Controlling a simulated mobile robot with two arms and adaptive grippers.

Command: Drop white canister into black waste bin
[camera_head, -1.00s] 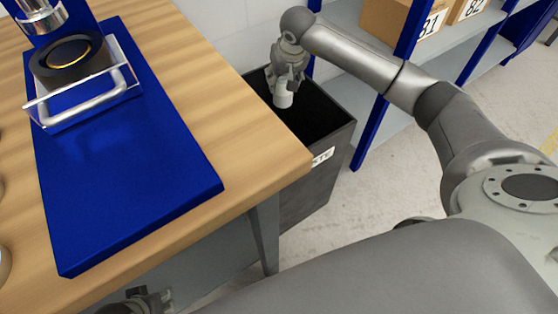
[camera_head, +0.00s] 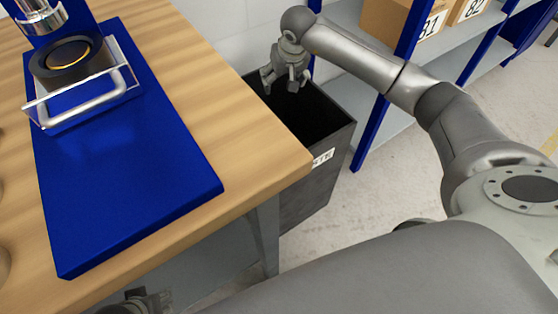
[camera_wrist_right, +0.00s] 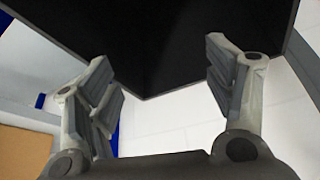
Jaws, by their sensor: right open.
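My right gripper (camera_head: 285,80) is open and empty above the black waste bin (camera_head: 318,185). In the right wrist view its two fingers (camera_wrist_right: 160,95) are spread apart with nothing between them, and the dark inside of the bin (camera_wrist_right: 170,40) fills the upper middle. The white canister is not visible in either current view; the bin's dark inside hides whatever lies in it. My left gripper (camera_head: 140,303) shows only in part at the bottom edge of the head view, and its jaws cannot be made out.
A wooden table (camera_head: 215,105) with a blue base plate (camera_head: 130,190) and a clear-guarded press (camera_head: 75,75) stands to the left, its edge beside the bin. A shelf with blue posts (camera_head: 385,100) and cardboard boxes (camera_head: 400,20) stands behind right.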

